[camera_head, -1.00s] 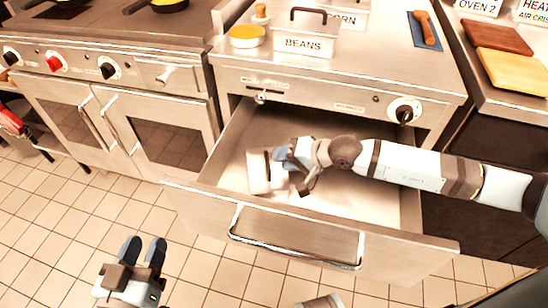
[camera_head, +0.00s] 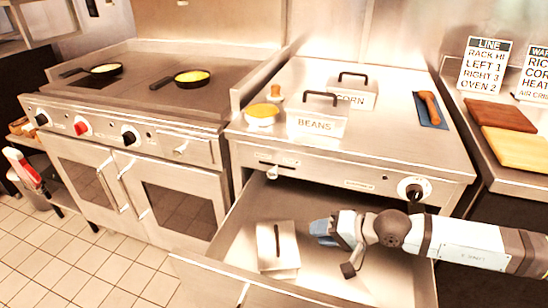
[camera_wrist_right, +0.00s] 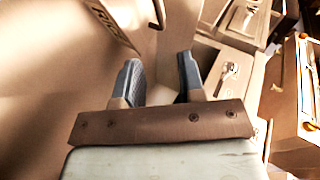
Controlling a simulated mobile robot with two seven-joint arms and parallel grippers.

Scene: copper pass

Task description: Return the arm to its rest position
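My right gripper (camera_head: 326,232) is over the open drawer (camera_head: 225,240), to the right of a pale metal box (camera_head: 280,264) with a dark handle on top. The box lies in the drawer. In the right wrist view my right gripper's two blue-grey fingers (camera_wrist_right: 160,78) are spread apart with nothing between them. The arm stretches in from the right edge of the head view, low over the drawer. My left gripper is not in view now.
Pans marked BEANS (camera_head: 316,121) and CORN (camera_head: 352,94) stand on the counter above the drawer. A stove with two skillets (camera_head: 192,77) is at left. Cutting boards (camera_head: 515,148) lie at right. The drawer's front juts out over the tiled floor (camera_head: 60,255).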

